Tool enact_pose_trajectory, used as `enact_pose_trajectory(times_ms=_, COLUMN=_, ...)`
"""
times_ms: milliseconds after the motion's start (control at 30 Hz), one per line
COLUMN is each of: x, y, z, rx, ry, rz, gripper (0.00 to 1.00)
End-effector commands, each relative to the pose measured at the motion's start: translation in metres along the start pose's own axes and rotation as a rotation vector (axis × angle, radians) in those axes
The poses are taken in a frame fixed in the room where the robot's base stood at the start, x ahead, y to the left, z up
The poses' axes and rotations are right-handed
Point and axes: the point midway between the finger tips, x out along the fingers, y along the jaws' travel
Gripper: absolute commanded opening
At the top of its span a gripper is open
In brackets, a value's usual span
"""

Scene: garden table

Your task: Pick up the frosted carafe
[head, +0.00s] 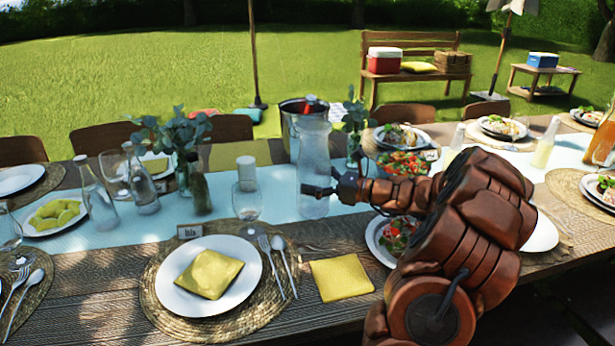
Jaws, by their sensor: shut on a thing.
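The frosted carafe (314,163) is a tall, pale, translucent vessel, upright over the light blue runner near the middle of the table. My gripper (318,191) reaches in from the right and is shut on the lower half of the carafe. One dark finger shows at the carafe's left side, and the gripper's wrist is at its right. I cannot tell whether the carafe's base touches the runner.
A metal bucket (291,132) stands just behind the carafe. A wine glass (247,203) and a dark bottle (199,186) are to its left. A salad bowl (405,163) is behind my arm. A yellow napkin (341,279) lies in front, and a plate (175,291) is front left.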

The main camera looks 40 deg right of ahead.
Motion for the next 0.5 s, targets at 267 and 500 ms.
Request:
enact_pose_trajectory(times_ms=267, x=-0.017, y=0.014, z=0.003, rx=0.001, ry=-0.003, rz=0.001, gripper=0.22)
enact_pose_trajectory(times_ms=500, x=-0.026, y=0.021, z=0.004, rx=0.002, ry=-0.003, rz=0.001, gripper=0.22)
